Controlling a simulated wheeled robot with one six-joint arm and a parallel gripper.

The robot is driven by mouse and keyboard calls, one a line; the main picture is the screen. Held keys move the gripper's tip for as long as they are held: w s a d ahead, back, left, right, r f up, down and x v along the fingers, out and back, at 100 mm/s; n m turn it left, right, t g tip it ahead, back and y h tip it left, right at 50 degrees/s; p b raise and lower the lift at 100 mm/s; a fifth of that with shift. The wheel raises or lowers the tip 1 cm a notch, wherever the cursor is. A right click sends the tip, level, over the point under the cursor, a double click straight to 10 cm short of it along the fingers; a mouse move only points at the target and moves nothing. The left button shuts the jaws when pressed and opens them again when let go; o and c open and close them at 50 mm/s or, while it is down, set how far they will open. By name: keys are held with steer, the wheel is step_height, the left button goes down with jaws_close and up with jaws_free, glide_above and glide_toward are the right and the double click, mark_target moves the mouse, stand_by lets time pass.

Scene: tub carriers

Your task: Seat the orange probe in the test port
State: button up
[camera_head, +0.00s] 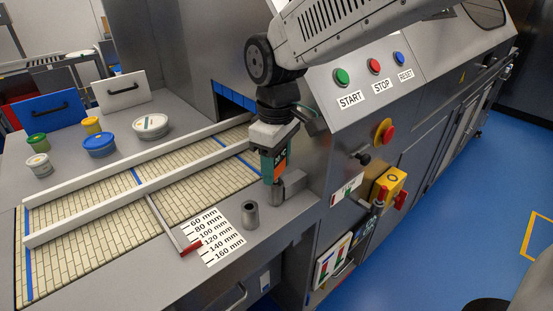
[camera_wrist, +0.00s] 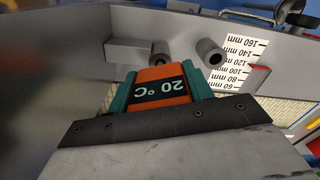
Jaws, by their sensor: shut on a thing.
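The orange probe (camera_head: 281,160) is held in my gripper (camera_head: 273,167), with the green jaws on both sides of it. Neither is labelled as the test port.
A tiled conveyor (camera_head: 110,225) with white rails runs left of my gripper. A millimetre scale (camera_head: 212,236) and a red-tipped pointer (camera_head: 190,247) lie in front. The machine panel (camera_head: 365,90) with buttons rises close on the right. Several tubs stand at the back left.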

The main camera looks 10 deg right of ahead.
steer(key=o, duration=1.1)
step_height(320, 180, up, 8)
steer(key=shift+f, duration=0.15)
steer(key=s+d+f+m, duration=0.1)
steer(key=s+d+m, duration=0.2)
steer(key=s+d, duration=0.3)
steer(key=s+d+f+m+t, duration=0.1)
steer(key=s+d+m, duration=0.3)
steer(key=s+d, duration=0.3)
steer(key=s+d+f+m, duration=0.1)
steer(key=s+d+m, duration=0.2)
steer(key=s+d, duration=0.3)
steer(key=shift+s+d+f+m, duration=0.1)
steer(key=shift+d+f+m, duration=0.1)
steer(key=shift+d, duration=0.2)
steer(key=shift+s+d+f+m, duration=0.1)
steer(key=shift+d+m, duration=0.1)
steer(key=shift+d, duration=0.2)
